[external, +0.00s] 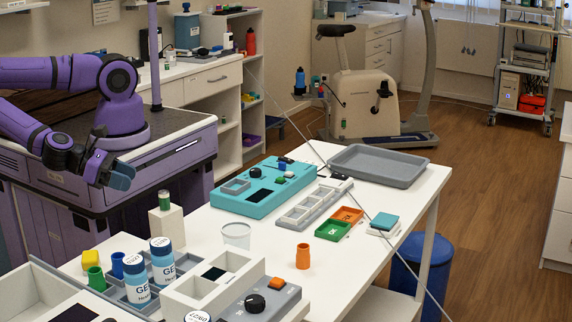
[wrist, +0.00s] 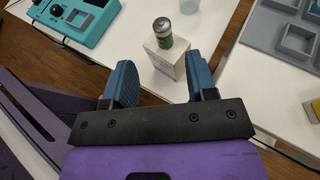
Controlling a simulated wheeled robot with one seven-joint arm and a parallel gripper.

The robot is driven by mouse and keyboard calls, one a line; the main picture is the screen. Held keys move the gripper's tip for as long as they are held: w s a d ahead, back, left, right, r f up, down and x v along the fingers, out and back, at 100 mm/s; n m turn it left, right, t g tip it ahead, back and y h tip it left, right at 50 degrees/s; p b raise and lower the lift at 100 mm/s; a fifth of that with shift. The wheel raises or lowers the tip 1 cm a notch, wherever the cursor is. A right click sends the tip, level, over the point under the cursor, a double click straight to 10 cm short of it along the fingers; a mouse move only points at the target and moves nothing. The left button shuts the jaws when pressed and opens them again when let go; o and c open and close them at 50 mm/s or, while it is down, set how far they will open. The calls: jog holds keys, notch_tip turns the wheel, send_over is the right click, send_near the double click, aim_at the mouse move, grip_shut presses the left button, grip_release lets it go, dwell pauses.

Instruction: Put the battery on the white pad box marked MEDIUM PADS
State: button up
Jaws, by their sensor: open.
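A small green cylinder with a silver top, which looks like the battery (external: 164,200), stands upright on a white box (external: 166,227) near the left edge of the white table. In the wrist view the battery (wrist: 163,32) and the white box (wrist: 166,60) lie ahead of my gripper, between the lines of its fingers. The print on this box is too small to read. My gripper (wrist: 160,78) is open with blue fingers and nothing between them. In the external view my gripper (external: 118,173) hangs left of the box, apart from the battery.
Labelled bottles (external: 162,262), a clear cup (external: 236,235) and a teal device (external: 264,188) stand close to the box. A grey tray (external: 376,164), an orange cup (external: 303,257) and a teal block (external: 385,221) on a white piece are further right.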

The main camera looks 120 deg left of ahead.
jog(key=a+f+n+g, duration=0.2)
jog(key=a+n+g, duration=0.5)
jog(key=a+r+n+g+h, duration=0.2)
jog(key=a+r+n+h, duration=0.2)
jog(key=r+n, duration=0.45)
jog(key=a+r+n+g+h, duration=0.2)
jog(key=a+r+n+h, duration=0.25)
jog(key=r, duration=0.65)
jog(key=s+a+r+n+t, duration=0.2)
jog(key=s+a+r+n, duration=0.2)
jog(key=r, duration=0.3)
jog(key=s+a+r+n+t+y, duration=0.1)
jog(key=s+a+r+n+t, duration=0.2)
jog(key=s+a+r+n, duration=0.2)
notch_tip(320, 180, up, 3)
jog(key=shift+s+a+r, duration=0.1)
jog(key=shift+s+a, duration=0.05)
jog(key=shift+a, duration=0.45)
